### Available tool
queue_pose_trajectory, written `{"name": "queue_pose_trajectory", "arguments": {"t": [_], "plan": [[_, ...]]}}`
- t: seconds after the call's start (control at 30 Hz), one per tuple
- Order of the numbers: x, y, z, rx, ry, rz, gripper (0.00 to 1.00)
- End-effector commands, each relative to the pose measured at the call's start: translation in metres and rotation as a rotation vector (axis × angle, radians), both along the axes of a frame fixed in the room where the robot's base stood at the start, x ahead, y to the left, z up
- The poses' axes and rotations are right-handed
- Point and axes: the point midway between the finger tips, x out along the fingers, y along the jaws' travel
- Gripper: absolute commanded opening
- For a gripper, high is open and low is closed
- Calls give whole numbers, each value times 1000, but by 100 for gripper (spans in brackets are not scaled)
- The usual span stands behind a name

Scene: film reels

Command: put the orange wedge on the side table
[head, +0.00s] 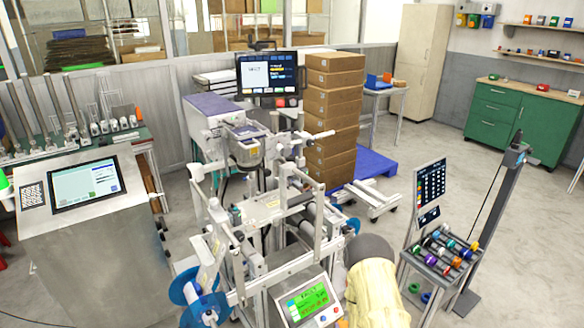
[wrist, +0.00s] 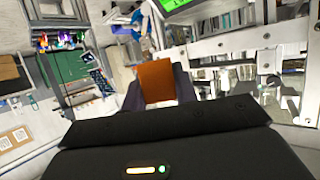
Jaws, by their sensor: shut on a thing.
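In the wrist view, my gripper (wrist: 158,92) is shut on the orange wedge (wrist: 156,76), which stands up between the two dark fingers. Its lower part is hidden by the gripper. The head view does not show my gripper or the held wedge. A small table (head: 396,90) with a light top and thin legs stands at the back in the head view, right of the stacked cartons, far from the machine. It looks like the side table. A blue thing (head: 374,81) and a small orange thing (head: 387,77) are on it.
A large machine (head: 270,205) fills the middle of the head view. Stacked cartons (head: 334,125) on a blue pallet (head: 372,163) stand behind it. A rack of coloured rolls (head: 440,250) is at the right. Open floor lies between the pallet and the green cabinet (head: 510,120).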

Motion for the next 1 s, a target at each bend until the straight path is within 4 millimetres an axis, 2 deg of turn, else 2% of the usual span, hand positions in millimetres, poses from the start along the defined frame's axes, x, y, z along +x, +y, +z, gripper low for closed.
{"name": "queue_pose_trajectory", "arguments": {"t": [0.1,0.47,0.8,1.0], "plan": [[-9,0,-9,0,1,0,7],[-10,0,-12,0,0,0,7],[-24,0,-63,0,2,0,7],[-25,0,-67,0,-1,0,7]]}}
